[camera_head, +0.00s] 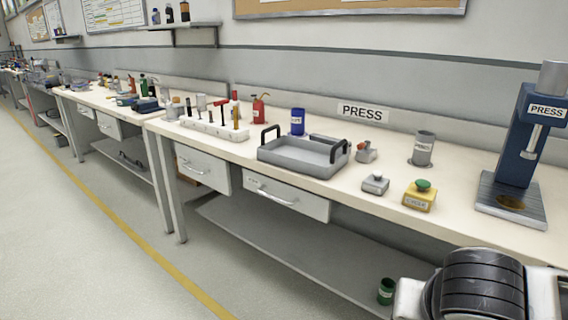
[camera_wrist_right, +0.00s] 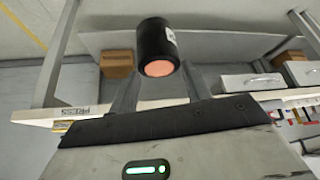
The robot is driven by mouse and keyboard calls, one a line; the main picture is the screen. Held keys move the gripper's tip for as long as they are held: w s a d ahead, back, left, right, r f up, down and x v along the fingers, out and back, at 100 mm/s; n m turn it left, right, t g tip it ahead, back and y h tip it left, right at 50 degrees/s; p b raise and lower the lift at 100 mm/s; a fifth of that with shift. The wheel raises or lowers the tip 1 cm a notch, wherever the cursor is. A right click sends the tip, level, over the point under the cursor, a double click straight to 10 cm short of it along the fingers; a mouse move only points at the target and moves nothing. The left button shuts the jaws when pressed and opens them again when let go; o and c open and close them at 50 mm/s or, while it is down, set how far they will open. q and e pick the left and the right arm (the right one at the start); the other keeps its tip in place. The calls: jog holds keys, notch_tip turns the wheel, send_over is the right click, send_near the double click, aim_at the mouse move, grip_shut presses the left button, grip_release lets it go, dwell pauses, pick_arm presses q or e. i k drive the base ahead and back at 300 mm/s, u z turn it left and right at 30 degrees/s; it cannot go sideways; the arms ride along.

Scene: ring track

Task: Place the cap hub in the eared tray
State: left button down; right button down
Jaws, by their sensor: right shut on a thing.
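The eared tray (camera_head: 292,166) is a shallow grey tray with two upright black handles, standing on the bench in the middle of the head view. It looks empty. My right gripper (camera_wrist_right: 160,72) shows in the right wrist view, shut on a black cylinder (camera_wrist_right: 153,38) with a copper-coloured end face and a pale label too small to read. This held piece may be the cap hub; I cannot confirm it by its label. My right gripper is not seen in the head view, so its distance from the tray cannot be told. My left gripper is not in view.
Near the tray stand a blue can (camera_head: 297,122), a small grey-and-red part (camera_head: 366,153), a grey switch box (camera_head: 375,184), a yellow box with green button (camera_head: 420,196) and a grey cylinder (camera_head: 423,149). A blue press (camera_head: 524,140) stands right. A white rack (camera_head: 214,129) stands left.

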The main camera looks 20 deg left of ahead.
aim_at(302, 147)
jog(key=u, duration=2.05)
jog(key=i, duration=1.55)
jog(key=z, duration=2)
jog(key=i, duration=0.1)
jog(key=z, duration=0.1)
